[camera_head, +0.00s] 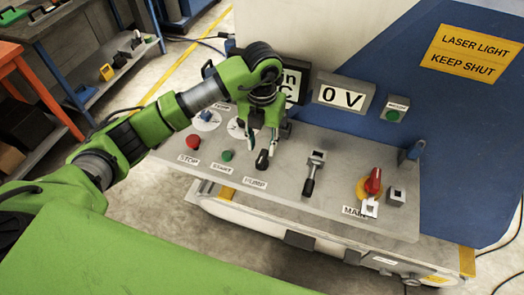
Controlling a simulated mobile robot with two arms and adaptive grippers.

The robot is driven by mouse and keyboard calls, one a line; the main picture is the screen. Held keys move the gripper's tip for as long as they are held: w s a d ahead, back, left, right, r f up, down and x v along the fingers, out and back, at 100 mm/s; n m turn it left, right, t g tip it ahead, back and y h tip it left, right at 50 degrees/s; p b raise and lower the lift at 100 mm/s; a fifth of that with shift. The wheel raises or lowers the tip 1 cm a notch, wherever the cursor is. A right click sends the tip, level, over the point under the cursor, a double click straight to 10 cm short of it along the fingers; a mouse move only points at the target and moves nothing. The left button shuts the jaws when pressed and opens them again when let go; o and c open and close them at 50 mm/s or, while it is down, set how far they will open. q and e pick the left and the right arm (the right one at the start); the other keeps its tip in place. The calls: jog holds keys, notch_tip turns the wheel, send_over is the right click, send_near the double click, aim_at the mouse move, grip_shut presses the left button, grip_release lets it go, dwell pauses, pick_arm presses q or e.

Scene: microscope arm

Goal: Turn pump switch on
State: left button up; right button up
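The pump switch (262,160) is a small black knob on the grey control panel (328,218), just above the PUMP label (255,183). My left arm reaches in from the left. Its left gripper (262,138) points down just behind the pump switch in the picture. The fingers look apart with nothing between them. I cannot tell whether a fingertip touches the knob. My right gripper is not in view.
The red STOP button (193,142) and green START button (227,156) sit left of the switch. A black lever (310,181) and the red MAIN switch (373,182) are to the right. Behind stands a display reading 0 V (343,95).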

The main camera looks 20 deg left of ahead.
aim_at(262, 156)
pick_arm(q)
jog(key=shift+f+p, duration=0.6)
jog(key=shift+f, duration=2.2)
grip_shut()
